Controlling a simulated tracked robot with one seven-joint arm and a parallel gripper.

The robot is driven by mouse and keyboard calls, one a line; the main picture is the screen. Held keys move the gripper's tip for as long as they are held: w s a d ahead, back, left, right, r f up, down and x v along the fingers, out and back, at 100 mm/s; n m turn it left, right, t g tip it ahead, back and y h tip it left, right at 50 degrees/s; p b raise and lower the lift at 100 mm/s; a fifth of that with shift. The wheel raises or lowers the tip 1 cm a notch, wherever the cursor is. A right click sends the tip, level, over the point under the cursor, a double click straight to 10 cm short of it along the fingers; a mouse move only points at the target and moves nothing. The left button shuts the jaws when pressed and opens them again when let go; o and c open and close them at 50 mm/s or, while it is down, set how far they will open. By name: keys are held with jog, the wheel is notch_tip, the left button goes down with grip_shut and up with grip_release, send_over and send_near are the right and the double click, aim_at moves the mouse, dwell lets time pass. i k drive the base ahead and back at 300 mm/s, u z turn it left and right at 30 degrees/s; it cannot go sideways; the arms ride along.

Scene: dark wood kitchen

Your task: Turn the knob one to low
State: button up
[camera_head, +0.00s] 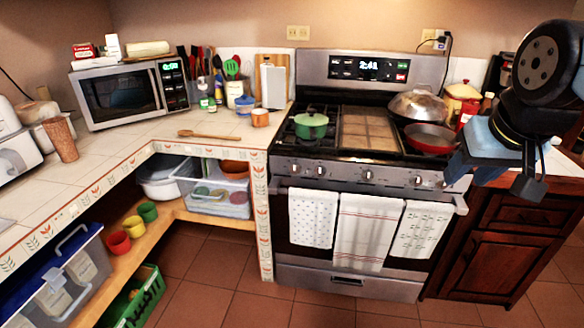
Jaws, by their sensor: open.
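The stove (345,278) stands in the middle, with a row of silver knobs along its front panel (345,172). The leftmost knob (294,168) and its neighbour (320,170) are at the left of the panel. A middle knob (368,176) and others sit further right. The knob markings are too small to read, so I cannot tell which is knob one or its setting. My gripper (497,180) is at the right, in front of the stove's right end and apart from the left knobs. It is open, with nothing seen between its fingers.
A green pot (311,126), a red pan (432,140) and a domed metal lid (416,104) are on the cooktop. Three towels (362,230) hang on the oven handle. A tiled counter (125,143) with a microwave (120,95) is at left. Floor before the stove is clear.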

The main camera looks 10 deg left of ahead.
aim_at(294, 169)
jog(key=z, duration=0.1)
jog(key=i, duration=1)
jog(key=u, duration=0.1)
